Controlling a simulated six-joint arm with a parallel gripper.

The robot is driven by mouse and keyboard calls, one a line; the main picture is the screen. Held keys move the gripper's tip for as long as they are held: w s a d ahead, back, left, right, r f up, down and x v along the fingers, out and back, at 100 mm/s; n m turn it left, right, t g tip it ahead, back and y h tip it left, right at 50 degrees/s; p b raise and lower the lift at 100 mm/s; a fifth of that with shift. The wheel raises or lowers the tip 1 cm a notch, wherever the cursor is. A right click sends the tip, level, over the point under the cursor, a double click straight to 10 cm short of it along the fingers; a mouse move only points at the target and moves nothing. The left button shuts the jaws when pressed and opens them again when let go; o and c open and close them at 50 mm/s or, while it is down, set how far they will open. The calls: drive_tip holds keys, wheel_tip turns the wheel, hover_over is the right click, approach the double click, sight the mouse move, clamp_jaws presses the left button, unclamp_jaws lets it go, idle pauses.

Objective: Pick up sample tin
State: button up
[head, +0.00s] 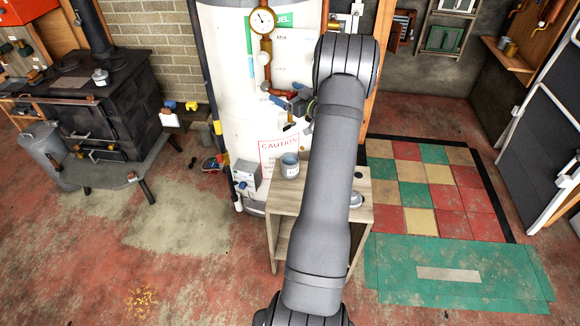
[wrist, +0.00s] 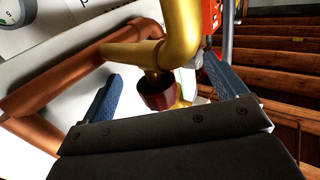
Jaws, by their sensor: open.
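A small blue-grey tin with a pale label (head: 290,166), which looks like the sample tin, stands upright on a small wooden table (head: 281,200) in the head view. My gripper (head: 275,95) is up in front of the white tank, above and apart from the tin. In the wrist view my gripper (wrist: 162,68) shows two blue fingers spread apart. They are open, with pipework seen beyond and no tin between them. The tin is not in the wrist view. My arm hides the middle of the table top.
The white tank (head: 225,90) with copper and brass pipes (wrist: 125,45) and a gauge (head: 262,20) stands close behind the table. A grey object (head: 356,199) is partly hidden at the table's right. A black stove (head: 110,110) stands left.

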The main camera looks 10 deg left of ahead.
drive_tip(key=s+d+r+n+g+h, duration=0.2)
drive_tip(key=s+d+r+h, duration=0.1)
drive_tip(key=s+d+h, duration=0.45)
drive_tip(key=w+f+n+h, duration=0.2)
drive_tip(key=w+f+h, duration=0.15)
drive_tip(key=f, duration=0.45)
drive_tip(key=w+f+n+h, duration=0.2)
drive_tip(key=w+f, duration=0.2)
drive_tip(key=f, duration=0.4)
drive_tip(key=n+g+h, duration=0.3)
drive_tip(key=n+h, duration=0.1)
drive_tip(key=n, duration=0.2)
hover_over(289, 159)
drive_tip(key=w+d, duration=0.3)
drive_tip(key=d, duration=0.1)
wheel_tip(289, 159, down, 8)
drive_tip(key=s+a+n+g, duration=0.1)
drive_tip(key=s+a+f+n, duration=0.1)
drive_tip(key=s+a+n, duration=0.1)
drive_tip(key=s+a+n+g, duration=0.1)
drive_tip(key=a, duration=0.1)
drive_tip(key=shift+s+f+g+h, duration=0.2)
drive_tip(key=shift+f+g+h, duration=0.1)
drive_tip(key=x, duration=0.7)
drive_tip(key=shift+f, duration=0.15)
